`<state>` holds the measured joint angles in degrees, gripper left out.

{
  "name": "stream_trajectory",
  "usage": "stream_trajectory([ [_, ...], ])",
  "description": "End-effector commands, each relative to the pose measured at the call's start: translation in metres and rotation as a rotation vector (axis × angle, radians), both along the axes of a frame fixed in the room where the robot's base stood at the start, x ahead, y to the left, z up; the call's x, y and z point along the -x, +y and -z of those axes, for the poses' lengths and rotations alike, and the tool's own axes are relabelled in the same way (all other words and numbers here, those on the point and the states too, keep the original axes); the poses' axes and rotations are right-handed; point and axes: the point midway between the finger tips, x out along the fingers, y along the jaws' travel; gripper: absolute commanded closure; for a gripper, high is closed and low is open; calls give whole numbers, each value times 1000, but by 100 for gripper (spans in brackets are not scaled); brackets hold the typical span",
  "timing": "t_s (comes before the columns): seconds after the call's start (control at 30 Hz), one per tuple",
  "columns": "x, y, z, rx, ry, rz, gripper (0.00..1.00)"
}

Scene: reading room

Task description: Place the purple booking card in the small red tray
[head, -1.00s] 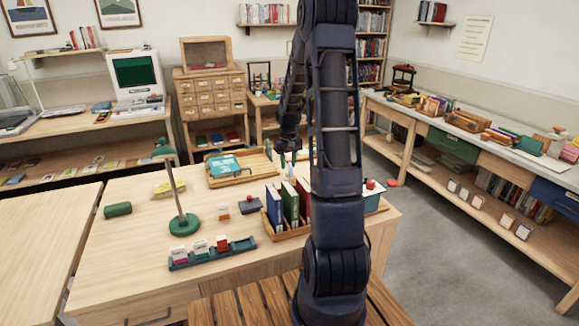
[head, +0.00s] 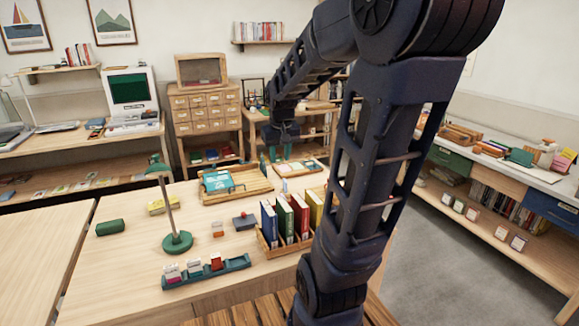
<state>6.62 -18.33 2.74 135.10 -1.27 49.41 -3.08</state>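The teal card rack (head: 238,264) lies near the front of the table and holds several small cards. Its leftmost card (head: 172,271) is white with a purple-pink lower part; it is probably the purple booking card. A red-fronted card (head: 216,262) stands farther right in the rack. My gripper (head: 280,153) is beyond the rack, above the table's far side. I cannot make out a small red tray; my arm hides part of the table's right side.
A green lamp (head: 177,242) stands behind the rack. A wooden holder with upright books (head: 285,218) is right of it. A wooden tray with a teal item (head: 218,181) and a lighter tray (head: 290,170) lie at the back. Bare tabletop shows at the front left.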

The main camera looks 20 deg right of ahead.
Motion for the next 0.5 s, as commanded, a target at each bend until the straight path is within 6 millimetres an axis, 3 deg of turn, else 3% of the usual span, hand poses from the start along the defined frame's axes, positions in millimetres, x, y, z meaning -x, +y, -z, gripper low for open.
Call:
stream_trajectory([
  [0.23,63,15,-24,-12,-74,-4,68],
  [0.5,123,26,-32,-33,-138,-11,68],
])
